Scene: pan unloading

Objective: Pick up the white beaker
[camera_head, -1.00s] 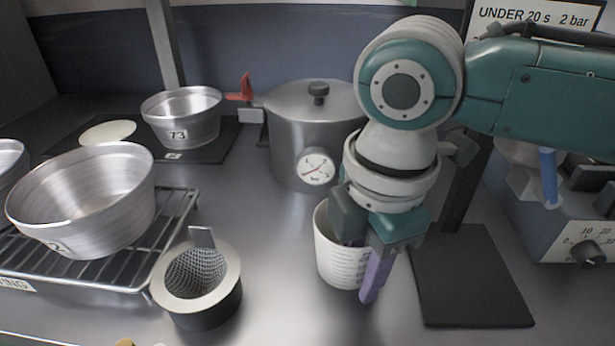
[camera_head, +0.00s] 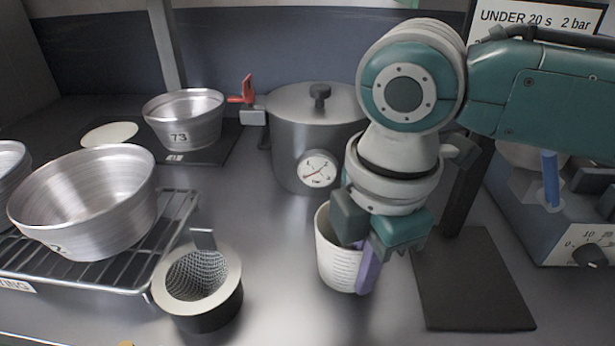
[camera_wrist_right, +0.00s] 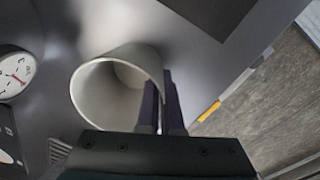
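The white beaker (camera_head: 338,262) stands upright on the metal worktop, right of the mesh-lined cup and in front of the pot. Fine marks show on its side. My right gripper (camera_head: 365,265) points down at its right side, one purple finger outside the wall and the other at the inner side. In the right wrist view the beaker (camera_wrist_right: 92,90) shows its open mouth, and the two fingers of the gripper (camera_wrist_right: 161,98) are close together with its wall between them. The gripper looks shut on the wall. My left gripper is not in view.
A pressure pot (camera_head: 290,140) with a gauge stands behind the beaker. A mesh-lined cup (camera_head: 212,310) stands to the left, near a wire rack (camera_head: 182,215) bearing a metal pan (camera_head: 85,205). A dark mat (camera_head: 470,285) lies right of the beaker, beside a blue-grey device (camera_head: 560,235).

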